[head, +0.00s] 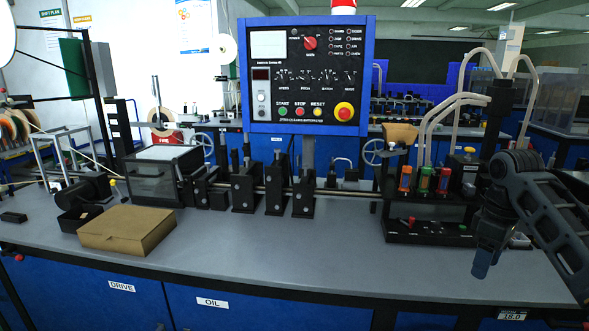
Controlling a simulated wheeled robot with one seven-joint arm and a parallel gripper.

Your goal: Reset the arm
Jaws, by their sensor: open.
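My arm comes in from the right edge, bends at a high joint and drops down to my gripper (482,262). The gripper points down at the front right of the grey bench (300,262), near its front edge. Its jaws are open and I see nothing held in them. The gap between the fingers is hard to make out from this angle.
A control panel (308,75) stands behind the bench, over a row of black machine blocks (243,190). A cardboard box (126,229) lies front left. A black unit with coloured cylinders (425,218) stands just left of my gripper. The front middle bench is clear.

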